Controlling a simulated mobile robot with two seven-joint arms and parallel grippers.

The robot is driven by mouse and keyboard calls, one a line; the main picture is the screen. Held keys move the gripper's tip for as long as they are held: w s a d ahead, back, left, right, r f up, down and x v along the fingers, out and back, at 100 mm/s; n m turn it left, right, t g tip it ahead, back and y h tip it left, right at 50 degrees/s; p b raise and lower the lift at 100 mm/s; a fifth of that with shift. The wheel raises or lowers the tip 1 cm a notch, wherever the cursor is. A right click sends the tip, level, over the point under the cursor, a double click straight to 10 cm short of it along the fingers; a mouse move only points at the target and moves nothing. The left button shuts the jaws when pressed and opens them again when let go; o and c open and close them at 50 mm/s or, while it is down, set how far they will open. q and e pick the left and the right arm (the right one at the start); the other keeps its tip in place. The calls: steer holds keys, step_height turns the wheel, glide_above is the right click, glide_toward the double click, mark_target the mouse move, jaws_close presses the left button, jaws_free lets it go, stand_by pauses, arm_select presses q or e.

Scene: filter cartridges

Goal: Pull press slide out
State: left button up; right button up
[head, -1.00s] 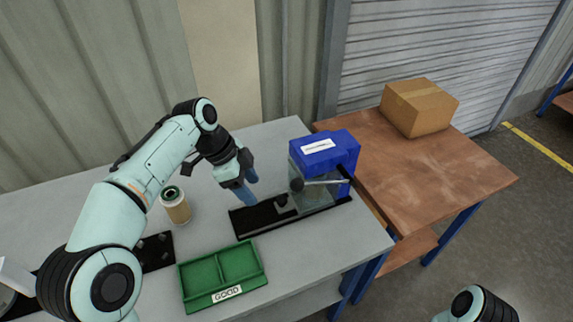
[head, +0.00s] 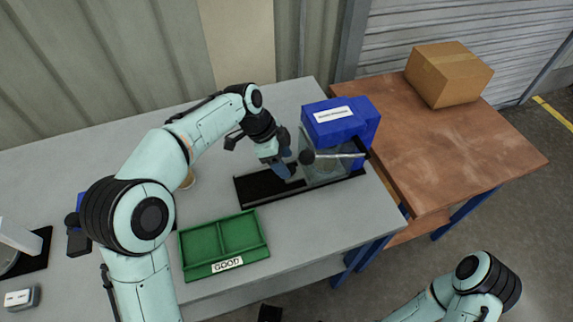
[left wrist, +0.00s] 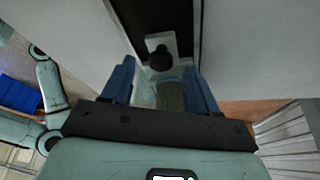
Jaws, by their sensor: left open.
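The press (head: 336,122) has a blue body with a white label, a clear guard (head: 322,165) and a lever with a black ball. Its black base track (head: 262,187) runs out to the left on the grey table. My left gripper (head: 284,168) is open over the track, just left of the guard. In the left wrist view, a grey slide block with a black knob (left wrist: 160,58) appears ahead, between the lines of my two blue fingers (left wrist: 160,88). I cannot tell whether the fingers touch it. My right arm shows at lower right; its gripper is not clearly visible.
A green tray (head: 243,263) marked GOOD lies in front of the press. A brown table (head: 450,150) with a cardboard box (head: 449,74) adjoins at right. The front right of the grey table is clear.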

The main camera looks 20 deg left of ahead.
arm_select(q)
steer(key=shift+x, duration=1.15)
arm_select(e)
steer(key=shift+f, duration=0.1)
arm_select(q)
jaws_close()
steer(key=s+a+b, duration=0.1)
steer(key=s+a, duration=0.1)
steer(key=a, duration=0.1)
steer(key=s+a+b, duration=0.1)
steer(key=s+a, duration=0.2)
steer(key=a, duration=0.1)
steer(key=s+a+b, duration=0.2)
steer(key=a, duration=0.2)
steer(key=shift+s+a, duration=0.1)
steer(key=shift+s, duration=0.1)
arm_select(e)
steer(key=f, duration=0.1)
steer(key=w+f, duration=0.1)
steer(key=f, duration=0.1)
steer(key=shift+w+t, duration=0.25)
steer(key=shift+t, duration=0.15)
arm_select(q)
jaws_free()
steer(key=shift+s+a, duration=0.1)
